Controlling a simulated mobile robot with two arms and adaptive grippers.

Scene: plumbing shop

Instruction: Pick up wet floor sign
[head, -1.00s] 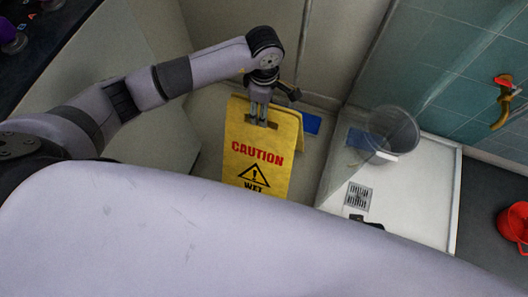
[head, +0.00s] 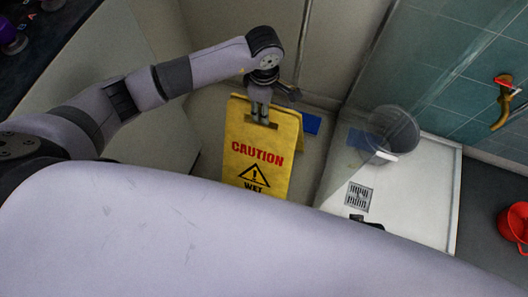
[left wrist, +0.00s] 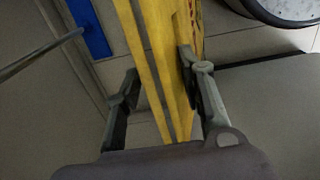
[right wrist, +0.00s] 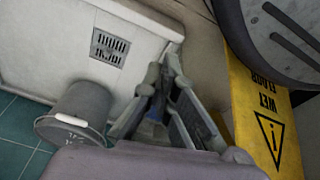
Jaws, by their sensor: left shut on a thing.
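The yellow wet floor sign (head: 258,158) stands in the corner next to the shower tray, its lower part hidden behind my own body. My left gripper (head: 259,120) is at its top edge, shut on it. In the left wrist view, the sign's yellow panels (left wrist: 155,60) run between the fingers of my left gripper (left wrist: 158,80). In the right wrist view, part of the sign (right wrist: 262,120) shows at the right. My right gripper (right wrist: 161,68) is apart from the sign, its fingertips close together with nothing seen between them.
A grey bucket (head: 398,128) stands on the white shower tray (head: 420,190), which has a drain (head: 358,197). A blue flat object (head: 311,124) lies behind the sign. Walls are close behind and left. A red object (head: 515,225) is at the far right.

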